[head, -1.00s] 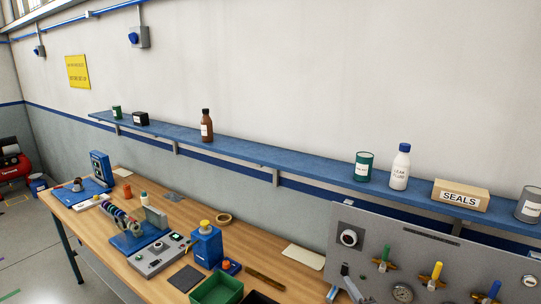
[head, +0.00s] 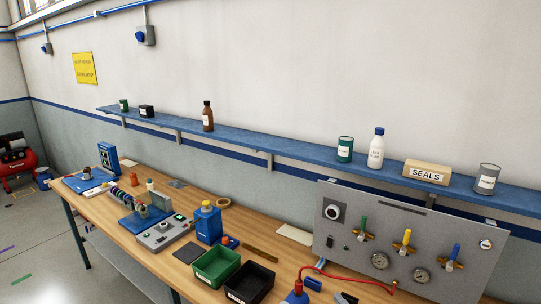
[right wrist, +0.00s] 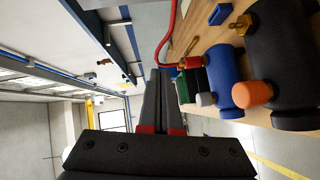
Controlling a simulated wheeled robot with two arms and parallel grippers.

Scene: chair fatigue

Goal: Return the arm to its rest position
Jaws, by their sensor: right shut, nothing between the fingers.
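My right gripper (right wrist: 160,75) shows in the right wrist view. Its two dark fingers, with red parts at their base, lie together, shut and empty. They point past the edge of a wooden bench, which is tilted on the right of that view. The fingers touch nothing that I can make out. In the head view I cannot clearly make out the right gripper; a dark piece at the bottom edge is cut off. My left gripper is in neither view.
The wooden bench (head: 190,204) carries a green bin (head: 216,267), a black bin (head: 250,282) and a gauge panel (head: 385,222). A red hose (right wrist: 171,37), a blue cylinder (right wrist: 224,80) and an orange-capped black cylinder (right wrist: 282,70) are right of the fingers. A blue shelf (head: 238,146) runs above.

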